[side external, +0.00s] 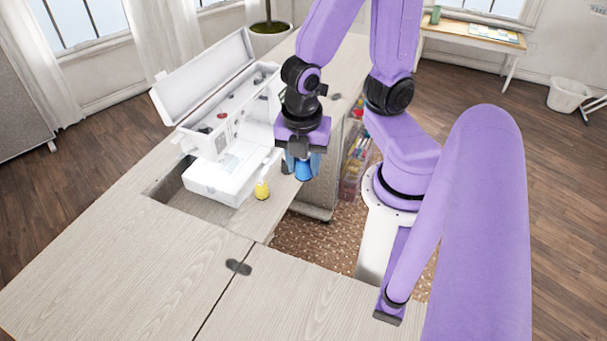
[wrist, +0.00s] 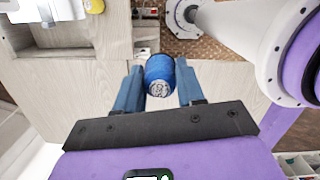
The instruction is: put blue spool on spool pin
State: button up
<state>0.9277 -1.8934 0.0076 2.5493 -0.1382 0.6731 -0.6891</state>
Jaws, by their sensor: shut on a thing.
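The blue spool (wrist: 160,72) is between the two fingers of my gripper (wrist: 160,92) in the wrist view, with its pale end toward the camera. In the side view my gripper (side external: 302,163) points down and is shut on the blue spool (side external: 304,172). They are above the cabinet's edge, right of the white sewing machine (side external: 212,180). Part of the machine also shows at the wrist view's top left (wrist: 48,10). I cannot make out the spool pin in either view.
A yellow spool (side external: 262,190) stands on the cabinet top (side external: 170,255), left of and below my gripper in the side view. The machine's long white cover (side external: 205,78) is raised behind it. A recess (side external: 178,190) lies around the machine. The front tabletop is largely clear.

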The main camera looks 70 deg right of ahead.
jog(key=w+d+r, duration=0.1)
jog(key=w+d, duration=0.1)
jog(key=w, duration=0.7)
jog(key=w+d+r, duration=0.2)
jog(key=w, duration=0.6)
jog(key=w+d+f, duration=0.1)
jog(key=w+d, duration=1)
jog(key=d, duration=0.5)
jog(key=shift+w+d+f, duration=0.1)
jog(key=shift+w+f, duration=0.85)
jog(key=shift+w, duration=0.3)
jog(key=shift+w+d+f, duration=0.15)
jog(key=shift+w+f, duration=0.75)
jog(key=shift+w, duration=0.35)
jog(key=shift+w+d+f, duration=0.1)
jog(key=shift+w+f, duration=0.85)
jog(key=shift+w, duration=0.3)
jog(key=shift+f, duration=1.25)
